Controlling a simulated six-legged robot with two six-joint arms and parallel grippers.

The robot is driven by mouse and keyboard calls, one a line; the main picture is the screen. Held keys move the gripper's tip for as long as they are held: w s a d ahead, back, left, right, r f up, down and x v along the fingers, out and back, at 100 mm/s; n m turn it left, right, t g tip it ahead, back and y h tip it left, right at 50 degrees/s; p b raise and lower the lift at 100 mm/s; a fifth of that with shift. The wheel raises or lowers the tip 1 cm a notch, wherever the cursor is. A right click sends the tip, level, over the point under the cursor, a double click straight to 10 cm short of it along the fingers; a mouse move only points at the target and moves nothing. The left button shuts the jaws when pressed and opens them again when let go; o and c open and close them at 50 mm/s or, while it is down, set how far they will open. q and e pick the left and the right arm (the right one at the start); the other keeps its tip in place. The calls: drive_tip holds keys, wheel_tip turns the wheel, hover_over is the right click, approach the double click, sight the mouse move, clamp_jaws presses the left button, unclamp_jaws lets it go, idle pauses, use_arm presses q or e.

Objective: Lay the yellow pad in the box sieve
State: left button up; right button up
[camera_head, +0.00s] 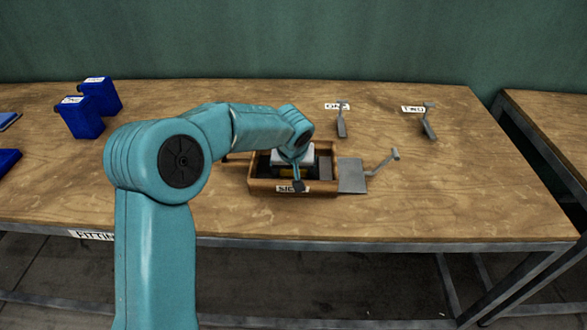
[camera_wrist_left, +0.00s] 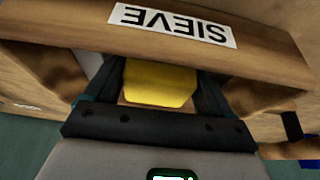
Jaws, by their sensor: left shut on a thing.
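The box sieve (camera_head: 265,186) is a wooden box with a SIEVE label, standing near the front middle of the table; its wall also fills the top of the left wrist view (camera_wrist_left: 80,22), label upside down. My left gripper (camera_head: 291,176) reaches down into the box from above. It is shut on the yellow pad (camera_wrist_left: 158,84), which sits between its two dark fingers, beside the labelled wall. In the head view my gripper hides most of the pad. I cannot tell whether the pad touches the sieve floor. My right gripper is not in view.
A grey metal plate with a bent handle (camera_head: 352,176) lies against the sieve's right side. Two similar handled tools (camera_head: 341,127) (camera_head: 429,129) lie at the back by labels ONE and TWO. Blue containers (camera_head: 82,118) stand at the left. The table's right front is clear.

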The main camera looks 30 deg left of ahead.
use_arm(q)
drive_tip(key=shift+f, duration=0.2)
drive_tip(key=o, duration=1)
drive_tip(key=shift+o, duration=0.2)
drive_tip(key=shift+r, duration=0.15)
drive_tip(key=shift+r, duration=0.25)
drive_tip(key=v, duration=1.1)
drive_tip(key=shift+r, duration=0.35)
drive_tip(key=shift+s+d, duration=0.1)
drive_tip(key=shift+s, duration=0.05)
